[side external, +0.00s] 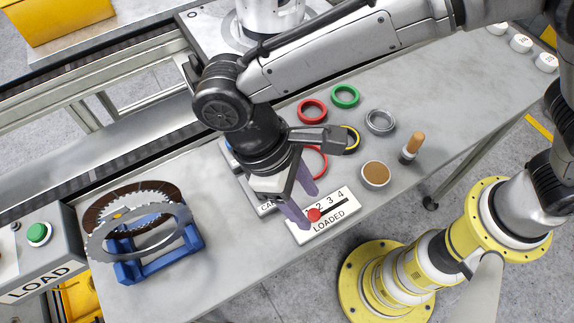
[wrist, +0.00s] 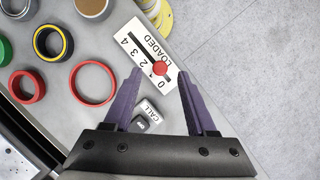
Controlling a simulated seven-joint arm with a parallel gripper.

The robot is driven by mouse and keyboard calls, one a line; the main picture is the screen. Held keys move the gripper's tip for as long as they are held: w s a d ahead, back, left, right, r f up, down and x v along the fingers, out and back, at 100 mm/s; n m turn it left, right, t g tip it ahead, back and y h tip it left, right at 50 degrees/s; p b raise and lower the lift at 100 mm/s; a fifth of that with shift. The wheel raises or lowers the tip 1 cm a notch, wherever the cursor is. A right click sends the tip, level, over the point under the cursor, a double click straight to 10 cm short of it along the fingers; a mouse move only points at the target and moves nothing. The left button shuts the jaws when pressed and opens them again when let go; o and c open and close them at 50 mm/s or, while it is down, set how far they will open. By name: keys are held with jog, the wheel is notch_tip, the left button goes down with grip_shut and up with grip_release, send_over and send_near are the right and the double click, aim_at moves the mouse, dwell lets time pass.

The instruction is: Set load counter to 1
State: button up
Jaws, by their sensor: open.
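The load counter is a white plate marked LOADED (side external: 338,219), with a row of figures and a dark slot, at the table's front edge. It also shows in the wrist view (wrist: 167,49). Its round red knob (side external: 314,215) stands at the low end of the slot, below the 2, about level with where the 1 sits; the 1 is not clearly legible. My gripper (side external: 309,212) is open and empty, pointing down at the plate. In the wrist view, the knob (wrist: 160,69) appears between the two purple fingertips, with gaps on both sides; their height above the plate is unclear.
A CALL button plate (wrist: 148,111) lies beside the counter, partly under my gripper. Red (side external: 312,111) and green (side external: 345,96) rings, a brown-filled cup (side external: 375,174) and a wooden-handled tool (side external: 412,147) stand nearby. A blue stand (side external: 160,260) holds discs at left.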

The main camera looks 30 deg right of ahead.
jog(key=v, duration=1.1)
jog(key=shift+r, duration=0.35)
jog(key=shift+w, duration=0.15)
